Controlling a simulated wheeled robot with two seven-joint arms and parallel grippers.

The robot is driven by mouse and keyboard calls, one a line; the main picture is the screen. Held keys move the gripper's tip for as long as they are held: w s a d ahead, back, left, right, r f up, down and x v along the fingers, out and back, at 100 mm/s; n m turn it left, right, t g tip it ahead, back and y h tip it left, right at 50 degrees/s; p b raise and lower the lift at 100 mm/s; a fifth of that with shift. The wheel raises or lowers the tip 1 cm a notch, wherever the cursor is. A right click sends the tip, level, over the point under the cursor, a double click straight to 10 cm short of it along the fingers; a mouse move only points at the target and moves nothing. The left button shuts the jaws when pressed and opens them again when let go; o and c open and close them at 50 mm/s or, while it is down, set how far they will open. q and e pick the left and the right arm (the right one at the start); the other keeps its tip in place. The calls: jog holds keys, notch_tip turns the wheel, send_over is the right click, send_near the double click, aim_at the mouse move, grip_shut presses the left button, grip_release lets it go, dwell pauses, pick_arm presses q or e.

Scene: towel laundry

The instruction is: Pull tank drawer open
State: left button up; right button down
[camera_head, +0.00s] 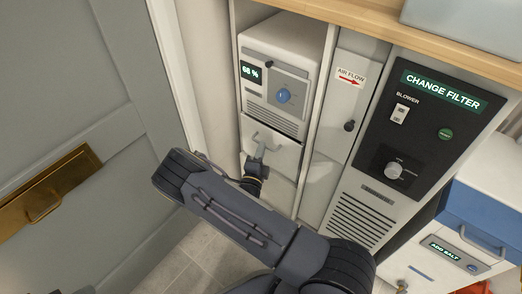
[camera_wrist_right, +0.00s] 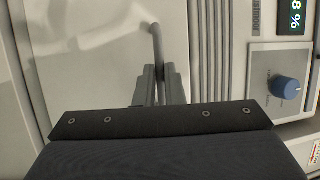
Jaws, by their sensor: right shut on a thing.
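The tank drawer (camera_head: 287,152) is the pale lower front of the white unit with the 68 % display, below its vent slots. Its front also fills the left of the right wrist view (camera_wrist_right: 80,60). My right gripper (camera_head: 257,164) is at the drawer's front, its fingers (camera_wrist_right: 160,82) shut on the grey bar handle (camera_wrist_right: 157,42). I cannot tell whether there is a small gap around the drawer front. My left gripper is not in view.
The white unit (camera_head: 283,48) sits in a narrow bay under a wooden counter (camera_head: 350,18). An AIR FLOW panel (camera_head: 335,110) and the black CHANGE FILTER panel (camera_head: 425,135) stand to its right. A grey door (camera_head: 70,80) with a brass handle plate (camera_head: 70,180) is at left.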

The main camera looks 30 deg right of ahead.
jog(key=s+a+p, duration=0.1)
jog(key=s+a, duration=0.2)
jog(key=a, duration=0.6)
jog(key=s+a+p, duration=0.1)
jog(key=s+a, duration=0.3)
jog(key=a, duration=0.5)
jog(key=shift+s, duration=0.2)
jog(key=shift+f, duration=0.1)
jog(key=c, duration=1.5)
grip_release()
jog(key=shift+s, duration=0.1)
jog(key=p+v, duration=0.1)
jog(key=v, duration=0.6)
jog(key=shift+s+a, duration=0.25)
jog(key=shift+a, duration=0.05)
